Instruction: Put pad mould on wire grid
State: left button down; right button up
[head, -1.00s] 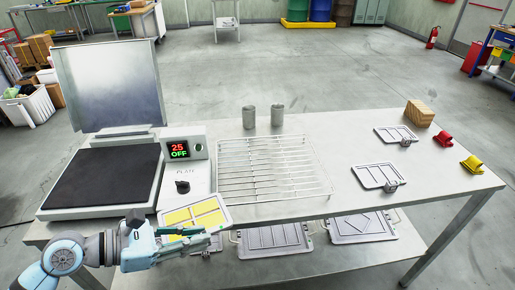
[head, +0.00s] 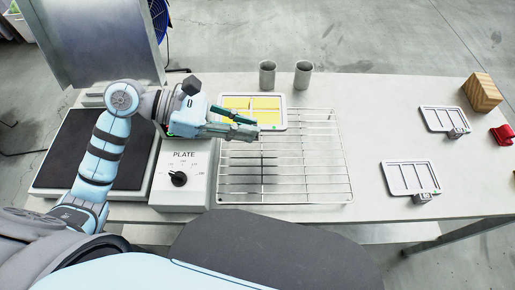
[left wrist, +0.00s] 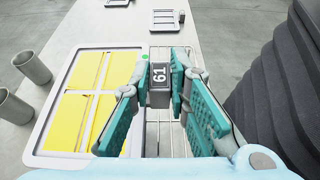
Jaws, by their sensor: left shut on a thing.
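The pad mould (head: 237,102) is a pale metal frame filled with yellow pads. It also shows at the left of the left wrist view (left wrist: 85,95). My left gripper (head: 250,132) is shut on the mould's dark grey grip block, which bears a two-digit label (left wrist: 160,77). The mould is over the back left part of the wire grid (head: 300,165). A dark shadow on the grid bars suggests it is held above them. My right gripper is not in view.
The hot plate's control box (head: 190,155) stands left of the grid, with its raised metal lid (head: 95,40) behind. Two metal cups (head: 267,75) stand behind the grid. Two empty frames (head: 410,178), a wooden block (head: 482,93) and a red item (head: 502,134) are at the right.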

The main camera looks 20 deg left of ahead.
pick_arm(q)
notch_tip(320, 180, down, 13)
jog(key=b, duration=0.3)
jog(key=shift+f, duration=0.35)
jog(key=shift+s+r, duration=0.15)
jog(key=shift+s, duration=0.1)
jog(key=c, duration=1.5)
grip_release()
jog(key=shift+c, duration=0.2)
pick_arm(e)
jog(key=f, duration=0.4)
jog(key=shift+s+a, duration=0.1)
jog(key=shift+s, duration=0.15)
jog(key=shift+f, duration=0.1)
pick_arm(q)
jog(key=p+v, duration=0.1)
jog(key=v, duration=1.1)
jog(key=shift+s+a, duration=0.1)
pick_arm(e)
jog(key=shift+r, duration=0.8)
